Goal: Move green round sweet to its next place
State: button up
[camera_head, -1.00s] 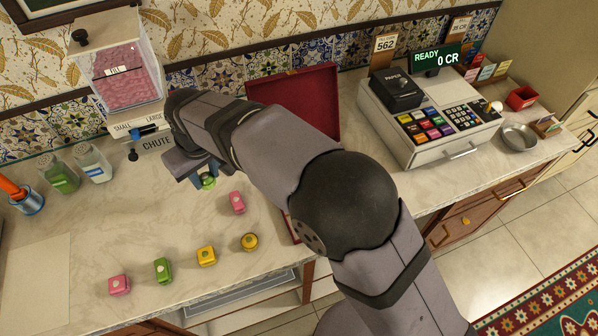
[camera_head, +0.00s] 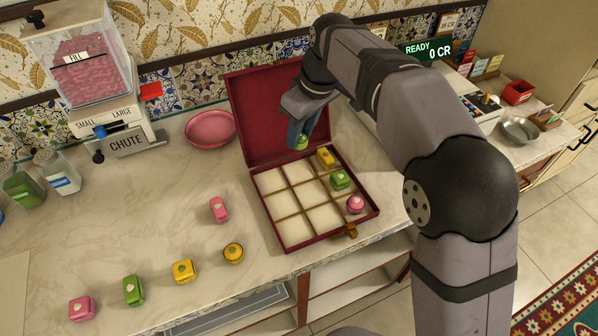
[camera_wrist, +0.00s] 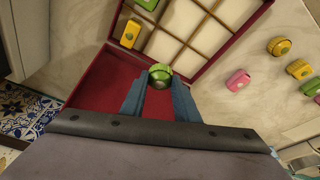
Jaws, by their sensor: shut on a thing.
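My gripper (camera_head: 300,134) is shut on the green round sweet (camera_head: 301,143) and holds it above the back part of the open red box (camera_head: 291,246). In the wrist view the sweet (camera_wrist: 160,72) sits between the blue fingertips (camera_wrist: 160,88). The box has a grid of pale compartments. Its right column holds a yellow square sweet (camera_head: 326,157) at the back, a green square sweet (camera_head: 340,180) in the middle and a pink round sweet (camera_head: 355,204) at the front. The left and middle columns look empty, though my gripper partly covers the back.
Several loose sweets lie on the counter left of the box, among them a pink one (camera_head: 219,209) and a yellow round one (camera_head: 233,253). A pink dish (camera_head: 211,129) and the chute machine (camera_head: 124,139) stand behind. The raised lid (camera_head: 262,130) is close to my gripper.

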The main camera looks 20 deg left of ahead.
jog(key=shift+f, duration=4.95)
jog(key=shift+f, duration=0.1)
jog(key=o, duration=1)
jog(key=v, duration=1.2)
jog(key=shift+a, duration=0.1)
